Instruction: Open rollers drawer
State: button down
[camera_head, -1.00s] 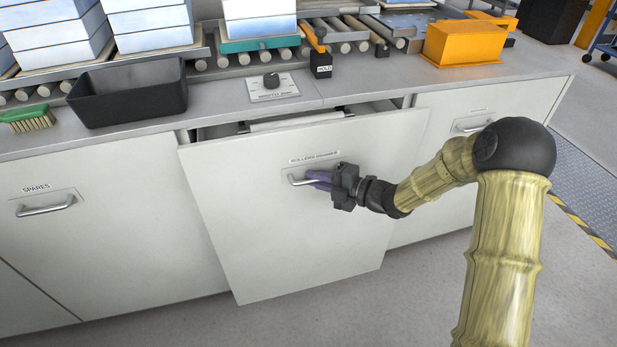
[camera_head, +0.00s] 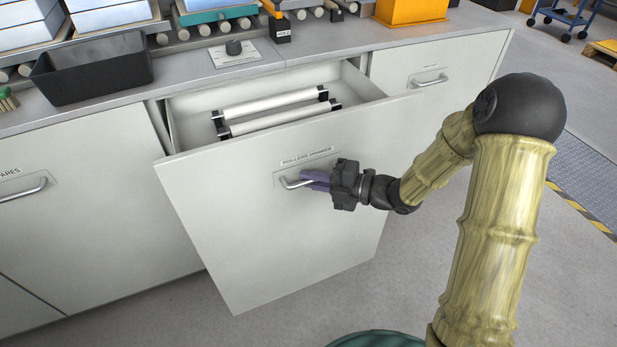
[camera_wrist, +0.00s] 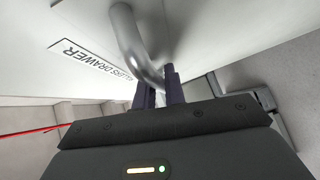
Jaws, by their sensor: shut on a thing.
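The rollers drawer (camera_head: 240,220) stands pulled out from the counter, with its label above a metal bar handle (camera_head: 292,184). Inside it lie two white rollers (camera_head: 275,102) with black end holders. My gripper (camera_head: 316,181) is shut on the handle at its right part, coming from the right side. In the wrist view the curved handle (camera_wrist: 138,45) runs down to the purple fingers (camera_wrist: 160,90), beside the drawer label (camera_wrist: 92,47). The fingers partly hide the handle's end.
The spares cabinet (camera_head: 80,200) is shut on the left, and another shut front (camera_head: 435,85) is on the right. A black bin (camera_head: 92,70), a dial panel (camera_head: 234,53) and an orange box (camera_head: 410,10) stand on the counter. Floor in front is clear.

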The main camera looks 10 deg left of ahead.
jog(key=c, duration=1.5)
grip_release()
jog(key=shift+w, duration=0.2)
jog(key=shift+d, duration=0.2)
jog(key=shift+s+a, duration=0.2)
jog(key=shift+d, duration=0.15)
jog(key=p+v, duration=0.3)
jog(key=v, duration=1.4)
jog(key=shift+d, duration=0.3)
